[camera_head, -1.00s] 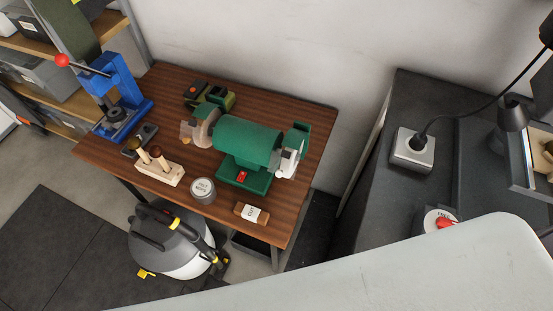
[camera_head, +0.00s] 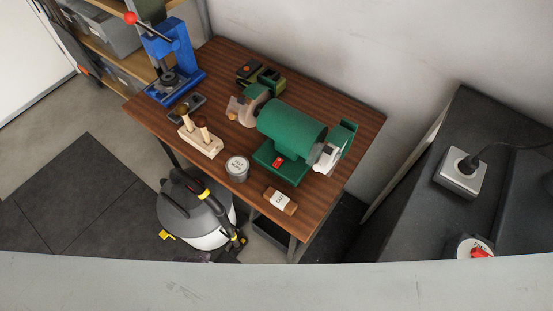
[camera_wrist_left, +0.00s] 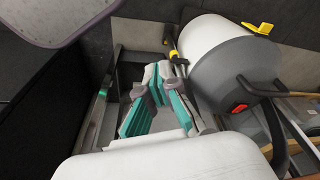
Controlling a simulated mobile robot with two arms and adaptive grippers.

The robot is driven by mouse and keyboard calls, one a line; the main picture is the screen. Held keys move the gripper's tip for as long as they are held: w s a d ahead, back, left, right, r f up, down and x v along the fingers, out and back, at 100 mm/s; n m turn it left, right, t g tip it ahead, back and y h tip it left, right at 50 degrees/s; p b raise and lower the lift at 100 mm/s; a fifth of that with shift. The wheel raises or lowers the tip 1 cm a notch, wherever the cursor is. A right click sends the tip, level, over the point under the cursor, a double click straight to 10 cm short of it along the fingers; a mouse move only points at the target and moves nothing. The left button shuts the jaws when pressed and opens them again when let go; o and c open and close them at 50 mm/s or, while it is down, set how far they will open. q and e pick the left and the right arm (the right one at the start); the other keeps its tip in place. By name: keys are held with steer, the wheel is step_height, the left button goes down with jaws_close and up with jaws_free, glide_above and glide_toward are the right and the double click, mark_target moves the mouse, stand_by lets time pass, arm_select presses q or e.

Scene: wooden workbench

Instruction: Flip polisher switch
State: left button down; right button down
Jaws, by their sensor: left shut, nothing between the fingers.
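The green polisher (camera_head: 291,124) stands on the wooden workbench (camera_head: 226,60) in the head view, with a wheel at each end. Its red switch (camera_head: 278,161) is on the front of the green base; its position is too small to tell. My left gripper (camera_wrist_left: 157,76) shows only in the left wrist view, shut and empty, with teal pads on its fingers. It is near the grey and white vacuum cleaner, and neither polisher nor switch shows in that view. My right gripper is in neither view.
A tin (camera_head: 237,168), a labelled bar (camera_head: 281,201) and a wooden tool holder (camera_head: 200,141) line the bench front. A blue press (camera_head: 176,65) stands at the left. The vacuum cleaner (camera_head: 188,216) is on the floor in front. A dark counter (camera_head: 440,125) is at right.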

arm_select(q)
steer(key=w+d+r+t, duration=0.1)
steer(key=w+r, duration=0.2)
steer(key=r, duration=0.7)
steer(key=w+d+r+t, duration=0.1)
steer(key=w+r, duration=0.1)
steer(key=r, duration=0.8)
steer(key=w+d+r+m+t+h, duration=0.2)
steer(key=w+d+r+h, duration=0.1)
steer(key=w+d, duration=0.3)
steer(key=w+d+r+m+t+h, duration=0.2)
steer(key=w+d+r+m+h, duration=0.1)
steer(key=w+d, duration=0.4)
steer(key=w+r, duration=0.1)
steer(key=w, duration=0.2)
steer(key=shift+w+d, duration=0.2)
steer(key=shift+d, duration=0.05)
